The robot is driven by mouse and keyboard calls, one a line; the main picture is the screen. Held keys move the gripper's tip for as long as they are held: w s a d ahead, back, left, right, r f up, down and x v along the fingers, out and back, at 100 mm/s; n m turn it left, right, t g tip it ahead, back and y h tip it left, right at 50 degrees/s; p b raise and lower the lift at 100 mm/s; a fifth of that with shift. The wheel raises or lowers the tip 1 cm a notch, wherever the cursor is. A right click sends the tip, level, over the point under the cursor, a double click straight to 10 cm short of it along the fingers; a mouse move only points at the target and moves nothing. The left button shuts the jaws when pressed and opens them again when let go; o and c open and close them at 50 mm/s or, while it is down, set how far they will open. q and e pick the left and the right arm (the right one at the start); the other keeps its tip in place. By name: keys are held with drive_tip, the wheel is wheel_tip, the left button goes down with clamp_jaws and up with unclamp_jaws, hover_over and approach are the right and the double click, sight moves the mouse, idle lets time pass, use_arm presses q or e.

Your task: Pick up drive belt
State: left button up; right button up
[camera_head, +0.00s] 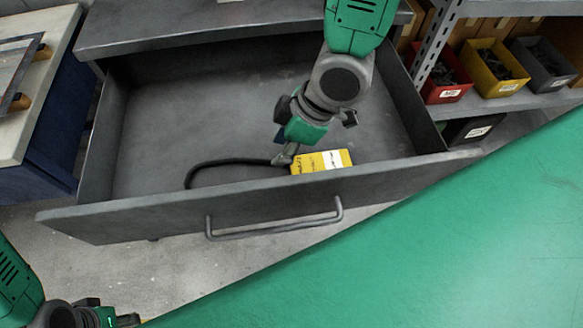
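The drive belt (222,163) appears as a black curved band with a yellow sleeve or box (321,161) at its right end. It lies in the open grey drawer (250,207), close behind the front panel, which hides its lower part. My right gripper (285,158) reaches down into the drawer. Its fingertips are at the belt, just left of the yellow piece. The fingers are small and partly hidden, so I cannot tell whether they are closed on the belt. My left gripper (125,320) is at the bottom left edge, mostly cut off, away from the drawer.
The drawer's handle (275,228) is on its front panel. The drawer floor is otherwise bare. A cabinet top (200,28) overhangs the drawer's back. Red (445,92), yellow (500,82) and grey (550,75) bins stand on a shelf at right. A green surface (470,240) fills the lower right.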

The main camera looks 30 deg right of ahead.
sight(268, 161)
drive_tip(key=shift+w+a+f, duration=0.15)
drive_tip(key=shift+a+f, duration=0.15)
drive_tip(key=shift+f, duration=0.2)
drive_tip(key=f, duration=0.1)
drive_tip(key=w+f+b, duration=0.1)
drive_tip(key=f, duration=0.2)
drive_tip(key=shift+w+a+f, duration=0.25)
drive_tip(key=shift+a, duration=0.1)
drive_tip(key=shift+s+a+r, duration=0.1)
drive_tip(key=shift+a, duration=0.25)
clamp_jaws()
